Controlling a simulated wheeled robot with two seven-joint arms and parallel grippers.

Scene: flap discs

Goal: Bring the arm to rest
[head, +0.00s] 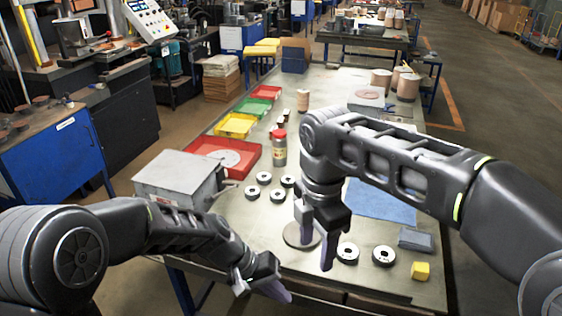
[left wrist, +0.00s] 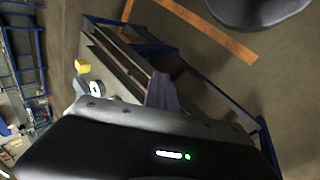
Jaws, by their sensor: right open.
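My right gripper (head: 314,240) is open above the front middle of the table (head: 235,225), with its fingers pointing down. A flat brown-grey disc (head: 292,238) lies under it, partly hidden by the fingers; I cannot tell whether they touch it. My left gripper (head: 268,288) hangs low at the table's front edge, clear of the discs. In the left wrist view its purple fingertips (left wrist: 162,92) show against the table edge and floor, with no object seen in them. Its jaw opening is unclear. Several black-and-white ring discs (head: 383,256) lie on the table.
A grey metal box (head: 178,180) stands at the table's left edge near my left arm. Behind it are red (head: 240,150), yellow (head: 236,125) and green trays. A red-capped jar (head: 279,150) stands mid-table. A yellow block (head: 420,271) and a grey-blue block (head: 415,240) lie front right.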

